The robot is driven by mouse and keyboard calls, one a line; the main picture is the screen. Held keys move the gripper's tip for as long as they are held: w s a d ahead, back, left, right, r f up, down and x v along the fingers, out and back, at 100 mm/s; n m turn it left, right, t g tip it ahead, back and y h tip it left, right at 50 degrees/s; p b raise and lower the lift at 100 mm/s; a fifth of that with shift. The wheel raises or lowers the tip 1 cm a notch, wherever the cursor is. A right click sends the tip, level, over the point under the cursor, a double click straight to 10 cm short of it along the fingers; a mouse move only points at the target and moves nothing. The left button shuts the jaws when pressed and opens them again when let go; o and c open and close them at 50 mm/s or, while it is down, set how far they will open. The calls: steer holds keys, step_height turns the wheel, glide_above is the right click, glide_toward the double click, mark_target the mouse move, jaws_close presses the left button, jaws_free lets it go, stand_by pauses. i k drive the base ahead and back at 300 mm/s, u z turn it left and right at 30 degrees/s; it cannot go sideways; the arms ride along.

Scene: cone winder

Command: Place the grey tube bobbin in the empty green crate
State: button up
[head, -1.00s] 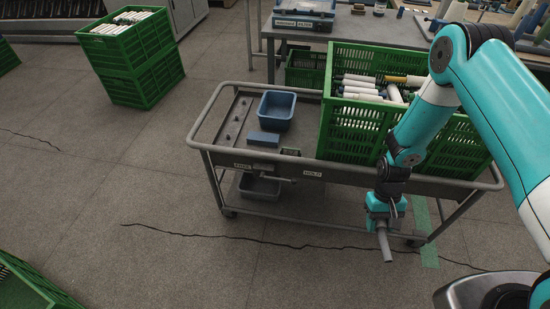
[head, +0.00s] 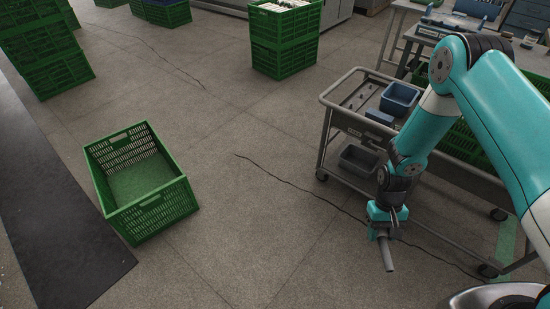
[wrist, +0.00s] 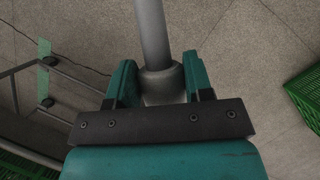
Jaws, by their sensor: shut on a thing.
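The grey tube bobbin (head: 387,254) hangs below my gripper (head: 384,220) in the head view, tilted slightly from vertical. In the wrist view the bobbin (wrist: 153,35) runs away between the two teal fingers of my gripper (wrist: 157,82), which are shut on its wider collar. The empty green crate (head: 152,222) stands on the floor to the left in the head view, open at the top with its bare bottom showing. My gripper is well to the right of it, above the floor. A green crate edge (wrist: 306,92) shows at the right of the wrist view.
A grey trolley (head: 332,112) with a blue bin (head: 399,99) stands close behind my arm. Stacked green crates (head: 284,45) stand at the back. A dark mat (head: 62,225) lies at the left. The cracked floor between my gripper and the empty crate is clear.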

mark_target(156, 184)
steer(key=u, duration=0.8)
steer(key=i, duration=0.9)
steer(key=u, duration=1.05)
steer(key=i, duration=1.8)
steer(key=z, duration=0.2)
